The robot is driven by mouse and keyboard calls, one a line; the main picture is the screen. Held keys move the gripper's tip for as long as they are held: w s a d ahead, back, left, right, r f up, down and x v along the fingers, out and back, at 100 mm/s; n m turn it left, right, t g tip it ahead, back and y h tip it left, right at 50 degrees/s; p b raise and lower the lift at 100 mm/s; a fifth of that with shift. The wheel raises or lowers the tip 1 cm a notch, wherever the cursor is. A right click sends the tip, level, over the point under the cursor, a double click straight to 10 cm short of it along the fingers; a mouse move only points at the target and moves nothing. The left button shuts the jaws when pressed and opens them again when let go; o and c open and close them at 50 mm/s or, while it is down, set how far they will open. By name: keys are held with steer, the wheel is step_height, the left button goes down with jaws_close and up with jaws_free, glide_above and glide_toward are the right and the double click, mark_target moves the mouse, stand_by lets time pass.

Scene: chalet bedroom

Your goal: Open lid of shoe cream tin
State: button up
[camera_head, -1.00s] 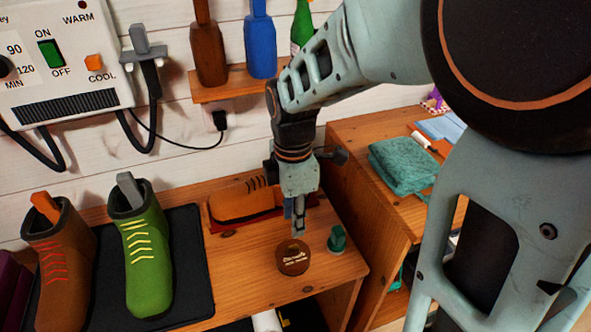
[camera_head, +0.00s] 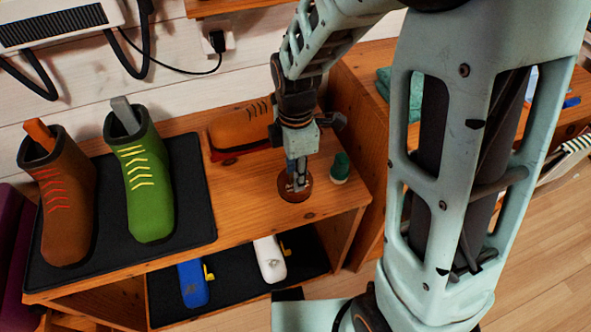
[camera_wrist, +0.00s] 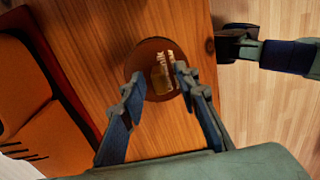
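The shoe cream tin (camera_head: 296,190) is a round, flat brown tin lying on the wooden bench top near its right end. In the wrist view the tin (camera_wrist: 153,62) shows its lid from above, with pale lettering and a gold mark. My gripper (camera_head: 297,180) points down over the tin and hides part of it in the head view. In the wrist view my gripper (camera_wrist: 156,79) is open, with one fingertip on each side of the lid's near part. Nothing is held between the fingers. I cannot tell whether the fingertips touch the tin. The lid looks closed.
A green-topped item (camera_head: 340,167) stands just right of the tin. An orange-brown shoe (camera_head: 238,128) lies behind it. Brown (camera_head: 67,205) and green (camera_head: 146,185) boots stand on a black mat (camera_head: 196,190) at left. Blue (camera_head: 193,283) and white (camera_head: 268,259) items lie on the shelf below.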

jaws_close()
